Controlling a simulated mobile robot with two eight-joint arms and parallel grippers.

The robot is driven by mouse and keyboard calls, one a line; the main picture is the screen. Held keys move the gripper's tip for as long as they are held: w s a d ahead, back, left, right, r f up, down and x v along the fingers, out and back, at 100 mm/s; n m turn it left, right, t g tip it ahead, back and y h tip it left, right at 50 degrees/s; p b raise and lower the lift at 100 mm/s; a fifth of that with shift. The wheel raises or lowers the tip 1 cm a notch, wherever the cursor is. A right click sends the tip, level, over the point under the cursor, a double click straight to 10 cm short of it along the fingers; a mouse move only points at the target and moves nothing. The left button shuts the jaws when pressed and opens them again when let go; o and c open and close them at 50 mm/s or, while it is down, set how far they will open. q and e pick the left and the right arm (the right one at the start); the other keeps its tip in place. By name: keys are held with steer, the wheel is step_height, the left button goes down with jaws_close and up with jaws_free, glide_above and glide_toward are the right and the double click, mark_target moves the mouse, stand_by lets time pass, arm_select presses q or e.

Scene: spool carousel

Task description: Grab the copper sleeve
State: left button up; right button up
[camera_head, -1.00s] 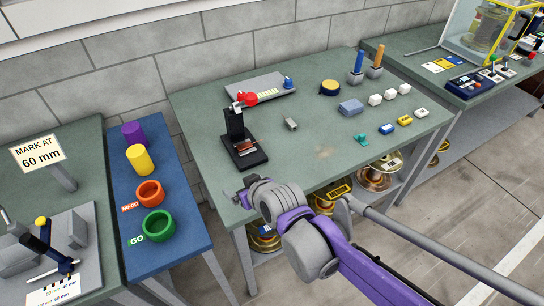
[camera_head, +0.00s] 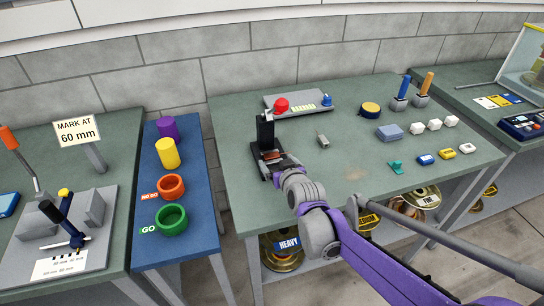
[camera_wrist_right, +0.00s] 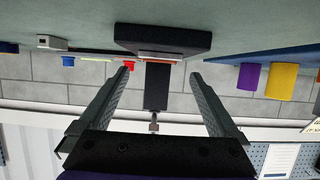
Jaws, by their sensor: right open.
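A small copper-coloured piece, likely the copper sleeve (camera_head: 269,155), lies low in the black press-like stand (camera_head: 265,132) near the left front of the middle green table. In the right wrist view a thin copper strip shows at the stand's base (camera_wrist_right: 162,40), beyond and between the fingertips. My right gripper (camera_head: 279,165) is at the front of the stand and partly hides its base. In the wrist view its two fingers (camera_wrist_right: 160,73) are wide apart with nothing held between them. My left gripper is not in view.
A grey tray (camera_head: 300,103) lies behind the stand, and a small grey block (camera_head: 323,141) sits to its right. A blue bench (camera_head: 200,215) with coloured rings and cylinders stands left, past a gap. The table's middle is mostly clear.

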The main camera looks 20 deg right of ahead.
mark_target(272, 154)
steer(key=x, duration=0.5)
steer(key=shift+w+r, duration=0.1)
steer(key=shift+r, duration=0.1)
jaws_close()
